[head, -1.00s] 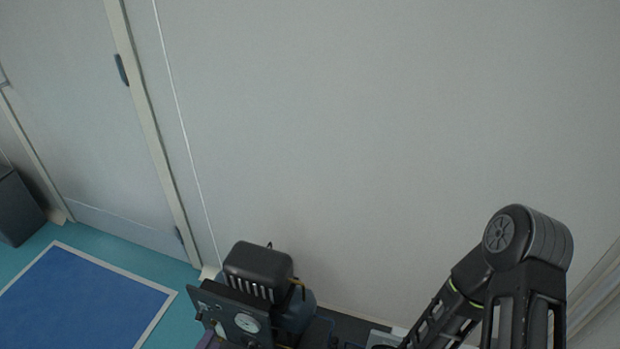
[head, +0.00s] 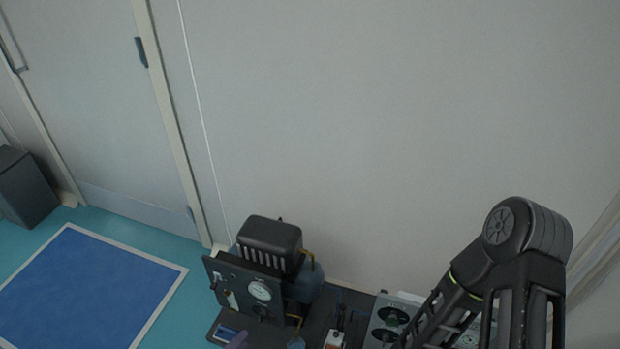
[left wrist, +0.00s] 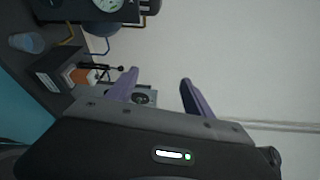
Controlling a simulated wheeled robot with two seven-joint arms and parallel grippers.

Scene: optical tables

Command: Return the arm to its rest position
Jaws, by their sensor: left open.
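My left gripper (left wrist: 158,88) shows in the left wrist view with its two purple fingers spread apart and nothing between them.
A black pump-like unit with a gauge panel (head: 245,290) stands against the pale wall (head: 400,130). A grey box with round black fans (head: 388,318) is right of it. A blue floor mat (head: 85,290) lies left, with a dark bin (head: 25,188) beyond.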

